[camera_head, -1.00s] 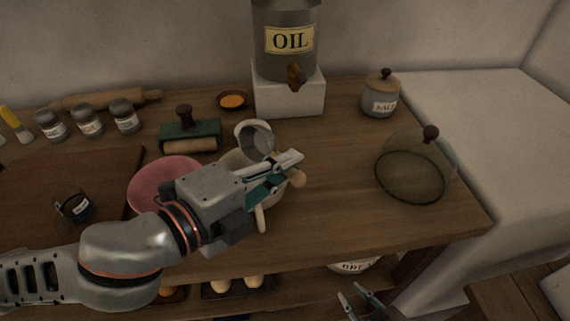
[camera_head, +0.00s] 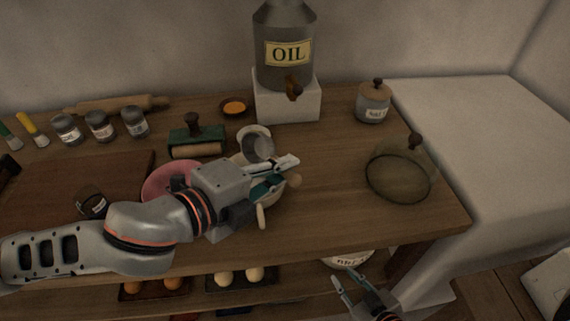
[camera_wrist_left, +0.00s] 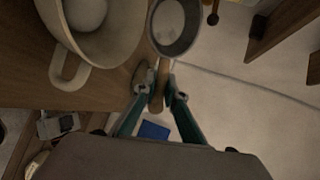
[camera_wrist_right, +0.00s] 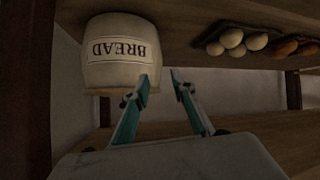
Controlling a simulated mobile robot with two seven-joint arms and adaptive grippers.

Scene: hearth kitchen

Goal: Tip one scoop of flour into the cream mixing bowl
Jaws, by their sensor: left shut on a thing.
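My left gripper (camera_head: 278,172) is shut on the wooden handle of a grey metal scoop (camera_head: 257,143). In the left wrist view the scoop (camera_wrist_left: 175,32) extends beyond the fingertips (camera_wrist_left: 160,92), with a pale patch inside; I cannot tell if it is flour. The cream mixing bowl (camera_wrist_left: 118,45) is beside the scoop in that view, with a pale patch in its bottom. In the head view my left gripper and the scoop mostly hide the bowl. My right gripper (camera_head: 357,290) is open and empty below the table edge; its fingers also show in the right wrist view (camera_wrist_right: 160,85).
A pink bowl (camera_head: 160,183) is behind my left arm. An oil can (camera_head: 287,45) on a white block, a salt jar (camera_head: 373,103) and a glass dome (camera_head: 400,178) stand around. A bread crock (camera_wrist_right: 122,55) is near my right gripper. The table's front right is clear.

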